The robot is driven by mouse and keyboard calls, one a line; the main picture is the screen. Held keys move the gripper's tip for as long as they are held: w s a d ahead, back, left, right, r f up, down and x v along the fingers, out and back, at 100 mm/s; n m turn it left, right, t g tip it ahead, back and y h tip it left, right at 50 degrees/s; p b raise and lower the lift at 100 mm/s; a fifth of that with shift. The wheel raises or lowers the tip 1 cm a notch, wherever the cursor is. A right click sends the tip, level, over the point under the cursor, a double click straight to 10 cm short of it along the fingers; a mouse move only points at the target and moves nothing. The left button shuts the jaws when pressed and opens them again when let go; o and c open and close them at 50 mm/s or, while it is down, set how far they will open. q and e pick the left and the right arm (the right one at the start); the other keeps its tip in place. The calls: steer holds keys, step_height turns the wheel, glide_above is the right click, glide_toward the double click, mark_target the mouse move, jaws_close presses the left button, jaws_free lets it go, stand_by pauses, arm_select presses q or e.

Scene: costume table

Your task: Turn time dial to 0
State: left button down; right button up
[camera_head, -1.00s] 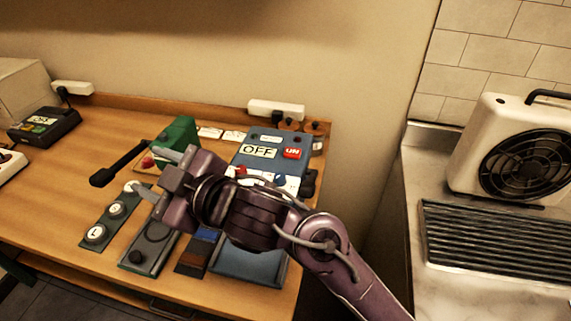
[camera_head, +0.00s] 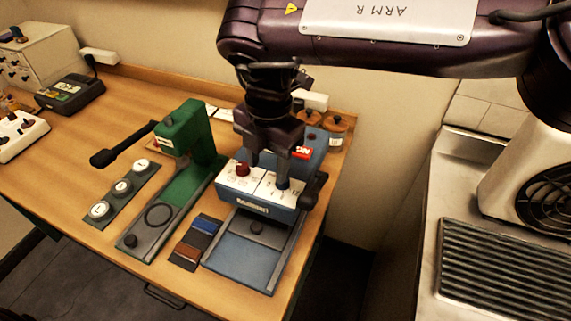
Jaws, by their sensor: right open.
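The blue heat-press-like machine (camera_head: 250,208) stands on the right part of the wooden table. My right gripper (camera_head: 267,168) points down over this panel, open, with one finger near each dial. Whether a finger touches a dial is unclear. The gripper hides much of the machine's upper face. My left gripper is not in view.
A green press (camera_head: 186,135) with a black lever stands left of the machine. A white heater (camera_head: 508,195) stands on the right counter.

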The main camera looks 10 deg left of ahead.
steer(key=shift+m+h, duration=0.3)
steer(key=shift+m, duration=0.1)
steer(key=w+d+r, duration=0.2)
steer(key=shift+d+r, duration=0.15)
steer(key=shift+r, duration=0.2)
steer(key=shift+d+f, duration=0.1)
steer(key=shift+f, duration=0.1)
step_height(320, 180, down, 7)
steer(key=shift+f+p, duration=0.1)
steer(key=shift+p, duration=0.8)
steer(key=shift+c, duration=0.3)
steer(key=c, duration=0.9)
steer(key=shift+c, duration=0.2)
